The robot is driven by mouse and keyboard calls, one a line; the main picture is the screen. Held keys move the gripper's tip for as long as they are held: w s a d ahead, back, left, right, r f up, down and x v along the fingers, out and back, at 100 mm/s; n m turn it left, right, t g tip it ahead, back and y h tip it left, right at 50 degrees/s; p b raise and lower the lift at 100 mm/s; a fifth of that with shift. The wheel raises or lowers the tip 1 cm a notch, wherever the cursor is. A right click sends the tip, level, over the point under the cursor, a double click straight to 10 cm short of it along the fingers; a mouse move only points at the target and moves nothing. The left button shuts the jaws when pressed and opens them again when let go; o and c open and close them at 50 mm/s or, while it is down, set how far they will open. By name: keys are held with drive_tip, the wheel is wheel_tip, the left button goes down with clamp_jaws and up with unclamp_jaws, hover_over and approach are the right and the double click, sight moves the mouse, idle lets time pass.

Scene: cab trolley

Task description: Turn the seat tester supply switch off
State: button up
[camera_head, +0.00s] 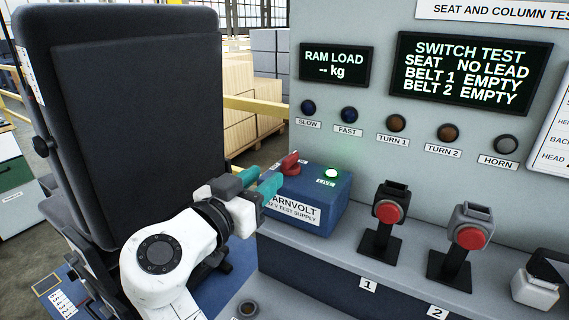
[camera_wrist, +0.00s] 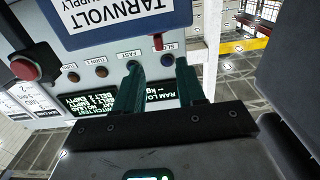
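The tester supply is a blue box (camera_head: 332,207) on the grey console, lettered TARNVOLT, partly hidden by my gripper. Its green LIVE lamp (camera_head: 331,174) is lit. The red supply switch (camera_head: 291,164) sits on the box's top left, its handle slanting up to the right. The labels beside it are partly covered. My gripper (camera_head: 269,176), with teal fingers, is just left of and in front of the switch. The fingers are apart with nothing between them. The wrist view shows the box (camera_wrist: 112,22) upside down and the red switch (camera_wrist: 157,42) just beyond the gap between the fingertips (camera_wrist: 157,64).
A black seat (camera_head: 130,120) stands close on the left. The console panel with displays (camera_head: 471,74) and a row of indicators rises behind. Crates (camera_head: 250,100) stand farther back.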

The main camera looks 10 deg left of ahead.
sight(284, 162)
drive_tip(key=x, duration=0.8)
drive_tip(key=shift+w+p, duration=0.2)
drive_tip(key=shift+p, duration=0.15)
drive_tip(key=shift+c, duration=0.3)
clamp_jaws()
